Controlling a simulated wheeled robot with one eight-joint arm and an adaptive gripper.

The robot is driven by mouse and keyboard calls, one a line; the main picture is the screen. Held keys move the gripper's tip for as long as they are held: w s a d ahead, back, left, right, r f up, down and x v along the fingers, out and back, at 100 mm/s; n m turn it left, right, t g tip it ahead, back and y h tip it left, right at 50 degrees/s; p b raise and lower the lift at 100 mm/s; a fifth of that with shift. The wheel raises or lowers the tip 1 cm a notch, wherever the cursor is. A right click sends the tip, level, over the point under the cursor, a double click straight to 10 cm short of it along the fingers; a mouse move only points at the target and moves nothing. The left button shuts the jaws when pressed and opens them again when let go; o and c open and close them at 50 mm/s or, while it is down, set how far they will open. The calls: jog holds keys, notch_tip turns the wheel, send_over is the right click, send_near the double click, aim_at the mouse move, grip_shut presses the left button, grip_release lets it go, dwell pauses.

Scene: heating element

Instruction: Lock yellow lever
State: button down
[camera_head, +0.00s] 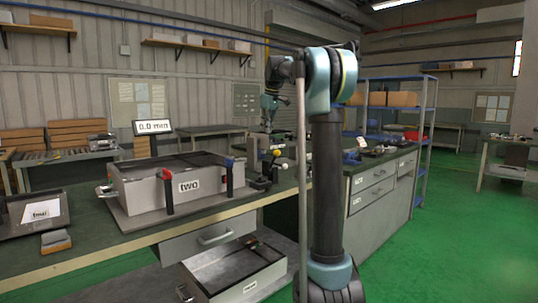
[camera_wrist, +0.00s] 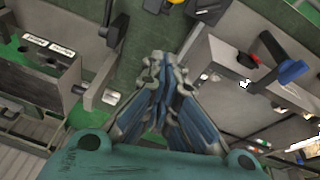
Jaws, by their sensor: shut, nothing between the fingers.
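A small yellow knob (camera_head: 277,152), which seems to be the yellow lever's end, shows on the bench just right of the grey box in the head view. A yellow piece (camera_wrist: 176,2) is cut off by the top edge of the wrist view; I cannot tell whether it is the same lever. My gripper (camera_wrist: 156,62) is shut and empty in the wrist view, with its fingertips together and apart from the yellow piece. In the head view my gripper is small, above the bench behind the box, and its fingertips are hard to make out.
The grey box (camera_head: 144,196) marked "two" has a red lever (camera_head: 168,192) and a blue-topped lever (camera_head: 229,165). A blue handle (camera_wrist: 293,72) shows at right in the wrist view. An open drawer (camera_head: 232,272) sticks out below the bench. Green floor at right is clear.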

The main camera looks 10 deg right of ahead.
send_over(274, 160)
jog(key=w+a, duration=0.5)
notch_tip(274, 160, down, 9)
jog(key=shift+s+d+f, duration=1.3)
jog(key=shift+s+d, duration=0.05)
jog(key=shift+d, duration=0.2)
jog(key=shift+s+a, duration=0.1)
